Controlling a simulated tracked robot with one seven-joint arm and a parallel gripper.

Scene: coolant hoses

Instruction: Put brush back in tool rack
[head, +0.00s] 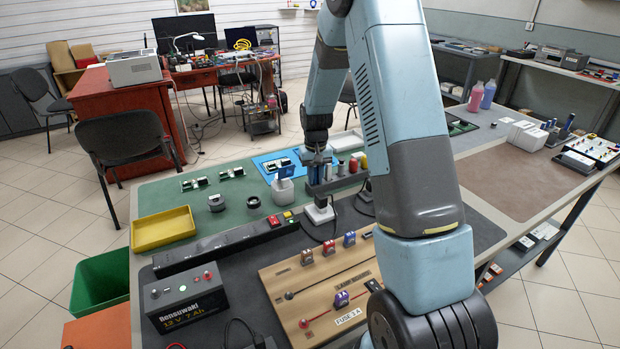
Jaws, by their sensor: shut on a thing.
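The tool rack (338,185) is a low dark block on the green mat near the middle of the workbench, with several small upright items in it. My gripper (318,157) hangs down from above, over the left part of the rack. It is shut on the brush, which is a small, mostly hidden thing between the fingers. At this size I cannot tell the brush's outline from the items behind it, nor whether its lower end is inside a slot or above it.
A white bottle (283,190) stands just left of the rack. A blue mat (271,165) lies behind it. A power strip (225,242), a black battery (187,298) and a wooden fuse board (325,290) lie in front. A yellow tray (163,229) is at the left.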

